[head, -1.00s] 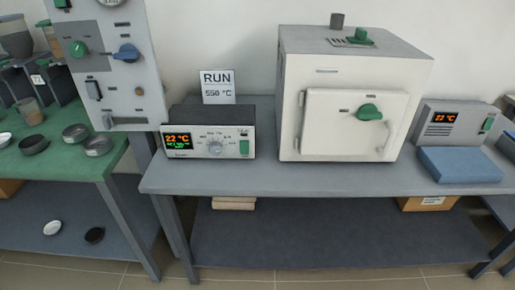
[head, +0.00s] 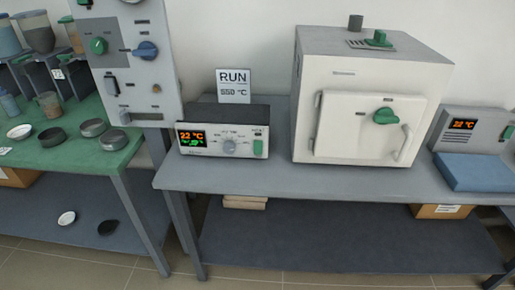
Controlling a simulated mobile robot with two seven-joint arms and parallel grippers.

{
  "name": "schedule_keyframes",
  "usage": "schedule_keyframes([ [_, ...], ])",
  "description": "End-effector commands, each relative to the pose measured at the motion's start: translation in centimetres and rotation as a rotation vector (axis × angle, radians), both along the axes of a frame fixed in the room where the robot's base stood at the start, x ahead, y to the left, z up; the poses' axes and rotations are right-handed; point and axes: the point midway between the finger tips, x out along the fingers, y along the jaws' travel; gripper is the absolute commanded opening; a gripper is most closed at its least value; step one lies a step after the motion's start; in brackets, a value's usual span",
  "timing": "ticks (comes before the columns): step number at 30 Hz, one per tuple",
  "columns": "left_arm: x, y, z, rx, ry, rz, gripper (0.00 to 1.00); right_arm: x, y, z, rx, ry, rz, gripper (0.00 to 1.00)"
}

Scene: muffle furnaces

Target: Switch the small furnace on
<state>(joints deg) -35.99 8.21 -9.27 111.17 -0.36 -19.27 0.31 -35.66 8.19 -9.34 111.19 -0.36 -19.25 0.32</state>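A white box furnace (head: 305,120) stands on the grey bench in the head view, its door (head: 350,130) shut. The door has a green knob (head: 386,116) and a bar handle (head: 403,143). To its left is a controller (head: 222,143) with a lit display (head: 193,138) reading about 22 °C, a round dial (head: 229,147) and a green switch (head: 258,148). The switch's position is too small to tell. A sign (head: 233,86) behind the controller reads RUN 550 °C. Neither of my grippers is in view.
A tall panel (head: 128,60) with knobs stands left. Dishes (head: 52,136) sit on the green table (head: 85,160). The grey bench front (head: 290,180) is clear.

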Motion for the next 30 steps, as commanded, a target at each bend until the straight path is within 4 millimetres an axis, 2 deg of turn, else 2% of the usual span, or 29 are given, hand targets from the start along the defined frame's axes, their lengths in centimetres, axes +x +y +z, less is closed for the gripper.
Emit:
schedule_keyframes([
  [1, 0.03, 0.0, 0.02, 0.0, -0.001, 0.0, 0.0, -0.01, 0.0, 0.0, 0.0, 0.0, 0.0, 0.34],
  [12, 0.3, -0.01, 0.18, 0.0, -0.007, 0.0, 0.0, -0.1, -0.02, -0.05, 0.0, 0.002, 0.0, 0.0],
  [30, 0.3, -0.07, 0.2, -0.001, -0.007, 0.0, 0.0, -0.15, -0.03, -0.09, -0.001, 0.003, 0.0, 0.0],
])
